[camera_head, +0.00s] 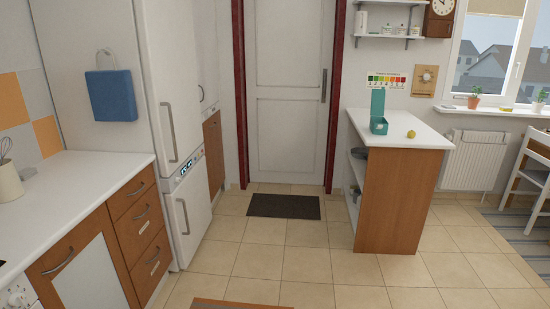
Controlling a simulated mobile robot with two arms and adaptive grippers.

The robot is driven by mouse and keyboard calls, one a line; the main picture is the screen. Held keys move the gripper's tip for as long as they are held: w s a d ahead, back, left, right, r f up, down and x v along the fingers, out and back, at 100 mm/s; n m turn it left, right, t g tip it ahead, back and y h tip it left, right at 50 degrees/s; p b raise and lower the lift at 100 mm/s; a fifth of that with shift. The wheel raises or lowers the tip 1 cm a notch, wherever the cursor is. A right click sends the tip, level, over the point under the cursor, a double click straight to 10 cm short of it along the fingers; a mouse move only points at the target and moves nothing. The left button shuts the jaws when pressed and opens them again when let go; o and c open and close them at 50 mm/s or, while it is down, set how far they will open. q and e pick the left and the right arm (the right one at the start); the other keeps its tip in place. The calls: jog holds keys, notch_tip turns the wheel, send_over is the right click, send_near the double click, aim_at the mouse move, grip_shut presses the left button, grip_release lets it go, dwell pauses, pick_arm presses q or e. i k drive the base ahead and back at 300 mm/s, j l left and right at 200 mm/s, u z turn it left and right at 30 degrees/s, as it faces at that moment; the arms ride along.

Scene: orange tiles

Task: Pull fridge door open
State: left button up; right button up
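A tall white fridge (180,98) stands at the left, past the end of the counter. Its upper door has a vertical grey handle (169,132) near the left edge of the front. A small display panel sits between the upper door and the lower door (194,212), which has its own handle (184,216). Both doors look shut. Neither of my grippers shows in the head view.
A white counter (75,185) with wooden drawers runs along the left. A wood-sided island (403,200) stands at the right. The tiled floor (285,264) between them is open, with a dark doormat (284,206) before the closed white door (289,90).

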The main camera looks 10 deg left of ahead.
aim_at(165, 29)
jog(key=i, duration=1.8)
